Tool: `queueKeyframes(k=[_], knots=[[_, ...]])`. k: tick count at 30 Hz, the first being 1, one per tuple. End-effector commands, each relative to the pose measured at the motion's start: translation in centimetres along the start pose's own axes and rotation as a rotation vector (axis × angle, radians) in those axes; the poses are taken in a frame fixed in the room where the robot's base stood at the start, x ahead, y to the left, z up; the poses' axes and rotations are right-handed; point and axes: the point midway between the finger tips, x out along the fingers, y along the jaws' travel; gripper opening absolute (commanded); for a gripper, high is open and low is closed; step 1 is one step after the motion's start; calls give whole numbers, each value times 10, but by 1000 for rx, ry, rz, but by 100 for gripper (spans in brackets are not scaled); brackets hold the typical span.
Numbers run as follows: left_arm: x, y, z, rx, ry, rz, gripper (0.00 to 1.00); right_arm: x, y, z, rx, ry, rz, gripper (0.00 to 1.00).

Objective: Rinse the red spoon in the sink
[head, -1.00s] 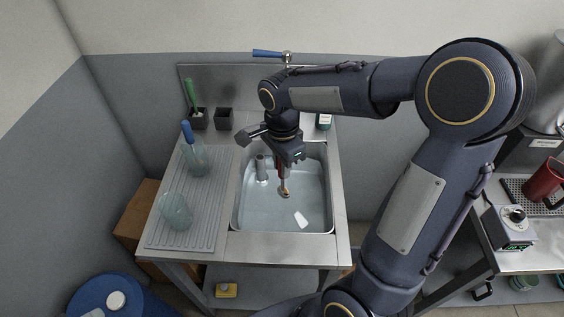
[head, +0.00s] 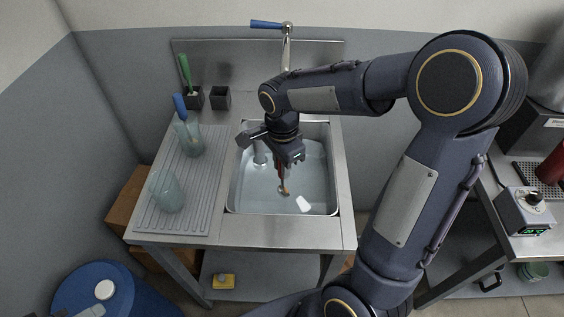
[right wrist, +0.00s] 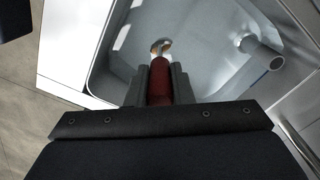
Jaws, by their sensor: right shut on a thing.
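My right gripper (head: 281,163) is shut on the red spoon (head: 280,170) and holds it over the sink basin (head: 234,200). The spoon's red handle points down from the fingers, with its metal bowl at the lower end. In the right wrist view the red handle (right wrist: 160,82) sits between the two dark fingers, and the bowl shows beyond it. I cannot tell whether the bowl touches water. The tap (head: 287,50) with a blue lever stands behind the basin; my arm hides its lower part. My left gripper is not in view.
A grey standpipe (head: 259,153) rises in the basin. Two clear vessels, the front one (head: 167,192) and the rear one (head: 188,138), stand on the ribbed drainboard at left. Dark holders (head: 220,97) stand behind.

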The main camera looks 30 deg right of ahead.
Motion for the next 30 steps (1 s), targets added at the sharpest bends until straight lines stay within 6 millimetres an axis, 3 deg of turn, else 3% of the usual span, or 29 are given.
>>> queueKeyframes(k=[18, 30], knots=[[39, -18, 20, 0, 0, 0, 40, 58, 0, 0, 0, 0, 0, 0], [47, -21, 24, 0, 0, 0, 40, 70, 0, 0, 0, 0, 0, 0]])
